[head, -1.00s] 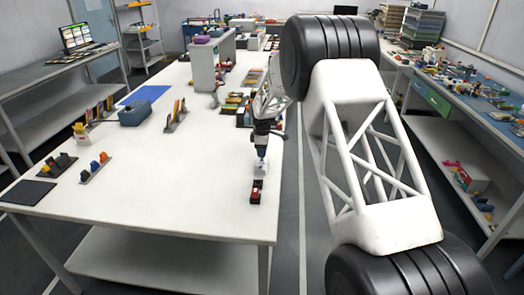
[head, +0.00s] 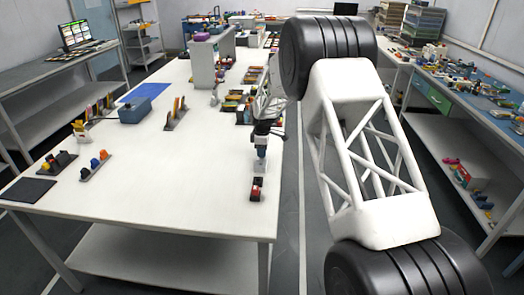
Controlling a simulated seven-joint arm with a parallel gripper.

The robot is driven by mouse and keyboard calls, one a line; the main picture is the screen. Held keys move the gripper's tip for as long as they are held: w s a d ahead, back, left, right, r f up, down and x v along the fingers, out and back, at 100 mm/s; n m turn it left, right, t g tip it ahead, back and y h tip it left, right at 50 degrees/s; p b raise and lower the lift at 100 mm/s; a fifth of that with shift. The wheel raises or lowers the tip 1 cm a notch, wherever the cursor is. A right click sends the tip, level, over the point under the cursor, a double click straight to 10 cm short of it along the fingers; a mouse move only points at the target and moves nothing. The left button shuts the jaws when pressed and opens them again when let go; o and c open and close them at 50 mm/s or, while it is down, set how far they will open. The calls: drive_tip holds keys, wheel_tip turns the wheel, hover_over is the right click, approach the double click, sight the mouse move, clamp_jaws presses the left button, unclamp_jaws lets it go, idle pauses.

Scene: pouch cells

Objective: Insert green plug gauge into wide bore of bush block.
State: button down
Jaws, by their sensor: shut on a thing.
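My gripper (head: 260,167) points down over the right edge of the long white table, small and far off. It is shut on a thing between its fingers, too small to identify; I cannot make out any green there. A small red and black block (head: 257,189) stands on the table just below and in front of the gripper. I cannot tell if this is the bush block, and no bore can be made out. Whether the gripper or its load touches the block cannot be told. No green plug gauge can be picked out for sure.
A rack with blue, orange and yellow knobs (head: 95,166), a dark flat pad (head: 28,190) and a blue box (head: 134,111) are on the table's left side. Several coloured trays (head: 233,102) lie behind my gripper. The white table's (head: 185,190) front middle is clear.

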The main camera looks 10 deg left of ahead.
drive_tip(key=shift+f, duration=0.35)
drive_tip(key=c, duration=0.8)
unclamp_jaws()
drive_tip(key=shift+r, duration=0.15)
drive_tip(key=shift+r, duration=3.8)
